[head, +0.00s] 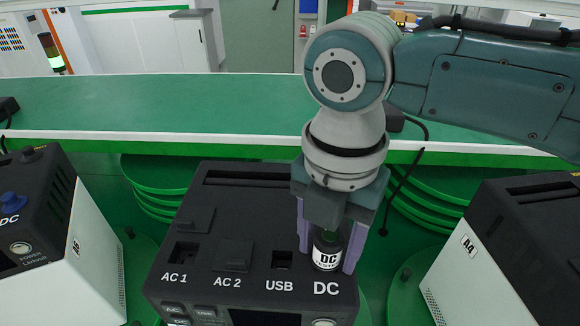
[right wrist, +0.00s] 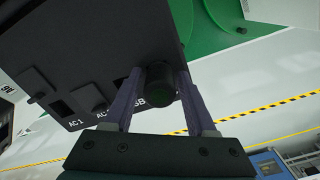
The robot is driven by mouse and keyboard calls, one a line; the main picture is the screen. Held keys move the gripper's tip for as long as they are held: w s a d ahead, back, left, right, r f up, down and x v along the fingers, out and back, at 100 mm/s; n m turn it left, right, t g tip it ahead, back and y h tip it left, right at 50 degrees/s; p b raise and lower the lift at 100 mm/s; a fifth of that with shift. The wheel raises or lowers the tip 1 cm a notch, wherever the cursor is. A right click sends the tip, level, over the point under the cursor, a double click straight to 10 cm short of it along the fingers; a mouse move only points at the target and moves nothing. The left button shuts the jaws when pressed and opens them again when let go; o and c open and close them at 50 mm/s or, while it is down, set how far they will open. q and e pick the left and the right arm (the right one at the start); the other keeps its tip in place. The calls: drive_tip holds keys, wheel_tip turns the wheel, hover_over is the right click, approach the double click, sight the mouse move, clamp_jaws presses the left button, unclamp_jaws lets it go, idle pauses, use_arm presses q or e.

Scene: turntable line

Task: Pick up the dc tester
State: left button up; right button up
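The dc tester (head: 326,250) is a small dark cylinder with a white "DC TESTER" label. It stands upright at the DC spot on the top of the dark middle device (head: 232,218). In the right wrist view the dark round end of the tester (right wrist: 161,84) shows between the fingers. My right gripper (head: 330,258) points down with its purple fingers on either side of the tester. Narrow gaps seem to show between fingers and tester, so it looks open around it. The fingers also show in the right wrist view (right wrist: 160,98). My left gripper is not in view.
Similar devices stand at the left (head: 90,240) and right (head: 500,262), on green round plates. A long green counter (head: 200,100) with a white edge runs behind them. AC 1, AC 2 and USB sockets lie left of the tester.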

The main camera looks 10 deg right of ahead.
clamp_jaws()
drive_tip(key=shift+r, duration=0.1)
idle(0.4)
